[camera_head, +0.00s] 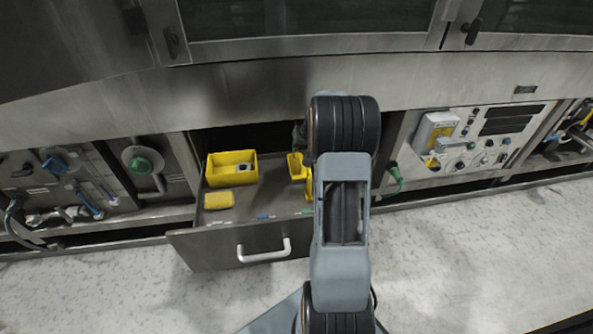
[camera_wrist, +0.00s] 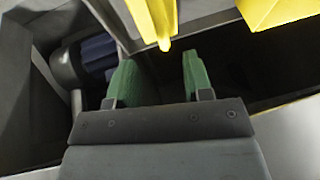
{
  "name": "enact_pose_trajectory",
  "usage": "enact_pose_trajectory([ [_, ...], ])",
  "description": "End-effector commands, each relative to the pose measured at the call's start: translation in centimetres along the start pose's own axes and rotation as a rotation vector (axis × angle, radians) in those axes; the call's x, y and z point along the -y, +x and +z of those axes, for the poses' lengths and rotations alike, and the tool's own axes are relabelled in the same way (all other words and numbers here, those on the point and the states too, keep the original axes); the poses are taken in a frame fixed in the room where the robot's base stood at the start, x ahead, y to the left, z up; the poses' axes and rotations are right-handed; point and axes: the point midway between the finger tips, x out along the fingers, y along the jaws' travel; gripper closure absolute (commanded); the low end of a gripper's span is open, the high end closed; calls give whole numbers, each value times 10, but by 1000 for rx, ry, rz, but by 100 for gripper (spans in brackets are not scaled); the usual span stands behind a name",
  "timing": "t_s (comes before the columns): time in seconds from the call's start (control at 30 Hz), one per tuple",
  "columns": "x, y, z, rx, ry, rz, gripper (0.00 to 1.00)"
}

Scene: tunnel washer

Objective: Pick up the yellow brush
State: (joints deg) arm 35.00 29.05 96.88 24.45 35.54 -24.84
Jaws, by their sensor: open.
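A yellow object that looks like the brush (camera_head: 297,166) lies at the right side of the open drawer (camera_head: 235,240), partly hidden by my arm. In the wrist view a long yellow piece, likely the brush's handle (camera_wrist: 152,22), comes down from the top edge and ends in a rounded tip. My gripper (camera_wrist: 158,64) has two green fingers, open and empty. The yellow tip shows just above and between the fingertips in the picture; I cannot tell whether they touch. My gripper is hidden behind my arm in the head view.
A yellow box (camera_head: 218,181) with a grey item inside and a yellow sponge (camera_head: 219,200) lie in the drawer's left part. The drawer has a metal handle (camera_head: 264,252). Control panels (camera_head: 475,140) flank the opening. The speckled floor (camera_head: 480,240) in front is clear.

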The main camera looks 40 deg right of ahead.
Motion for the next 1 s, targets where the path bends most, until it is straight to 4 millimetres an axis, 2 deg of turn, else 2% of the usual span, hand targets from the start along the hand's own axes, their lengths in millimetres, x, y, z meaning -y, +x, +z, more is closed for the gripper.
enact_pose_trajectory([
  [0.37,0,21,1,1,0,0,53],
  [0.7,2,62,2,1,-1,0,53],
  [0.93,3,63,1,0,0,0,53],
  [1.0,3,63,2,0,0,0,58],
])
